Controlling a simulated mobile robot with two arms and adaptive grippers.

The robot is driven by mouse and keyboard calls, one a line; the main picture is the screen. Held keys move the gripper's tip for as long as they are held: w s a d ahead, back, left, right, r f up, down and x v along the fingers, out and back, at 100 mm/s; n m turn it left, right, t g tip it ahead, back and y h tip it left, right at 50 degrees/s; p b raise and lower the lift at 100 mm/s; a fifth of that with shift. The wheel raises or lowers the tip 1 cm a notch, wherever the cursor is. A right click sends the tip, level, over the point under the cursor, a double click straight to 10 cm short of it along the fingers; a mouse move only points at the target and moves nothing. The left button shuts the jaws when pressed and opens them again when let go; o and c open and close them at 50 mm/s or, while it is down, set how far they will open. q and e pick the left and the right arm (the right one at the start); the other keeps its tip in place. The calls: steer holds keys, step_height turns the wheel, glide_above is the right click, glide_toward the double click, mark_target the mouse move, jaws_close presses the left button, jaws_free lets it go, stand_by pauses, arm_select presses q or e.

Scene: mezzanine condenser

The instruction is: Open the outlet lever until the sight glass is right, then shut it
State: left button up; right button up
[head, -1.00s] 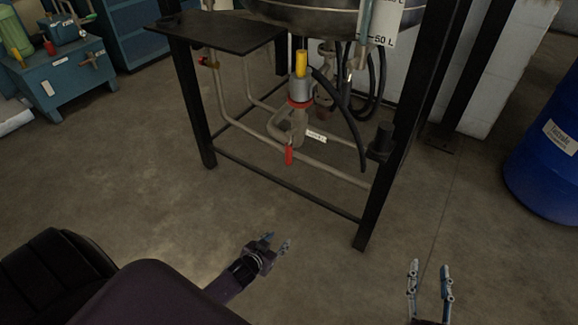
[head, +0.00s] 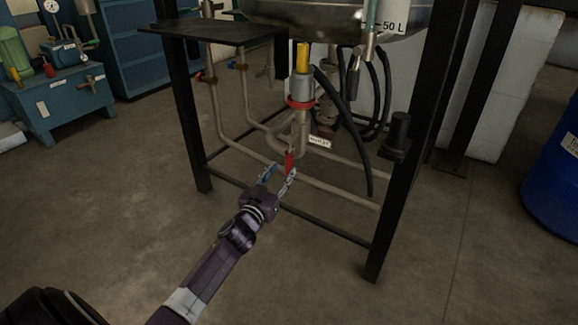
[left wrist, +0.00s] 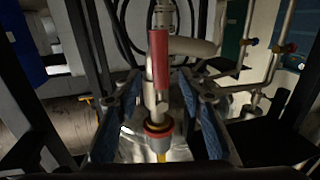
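The red outlet lever (head: 289,162) hangs down at the pipework below the vessel, close to a white tag (head: 319,141) whose print is too small to read surely. In the left wrist view the red lever (left wrist: 159,62) shows between the finger pads. My left gripper (head: 280,175) is open, with its fingertips just at the lever's lower end; I see a gap on both sides and no grip. The sight glass (head: 369,38) is a tube beside a white scale marked 50 L at the top; its level is not readable. My right gripper is out of view.
Black frame legs (head: 393,190) and a low crossbar surround the pipes. A yellow-topped valve body (head: 302,85) and black hoses are above and beside the lever. A blue drum (head: 550,185) stands at the right. Floor in front is clear.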

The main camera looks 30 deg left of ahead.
mark_target(287, 164)
arm_select(q)
steer(key=shift+w+a+b, duration=0.2)
steer(key=shift+w+b, duration=0.15)
steer(key=shift+w, duration=0.75)
steer(key=shift+w+a+b, duration=0.15)
steer(key=shift+w+b, duration=0.25)
steer(key=shift+w, duration=0.65)
steer(key=shift+w+a+b, duration=0.2)
steer(key=shift+w+b, duration=0.15)
steer(key=shift+w, duration=0.75)
steer(key=shift+c, duration=0.7)
jaws_close()
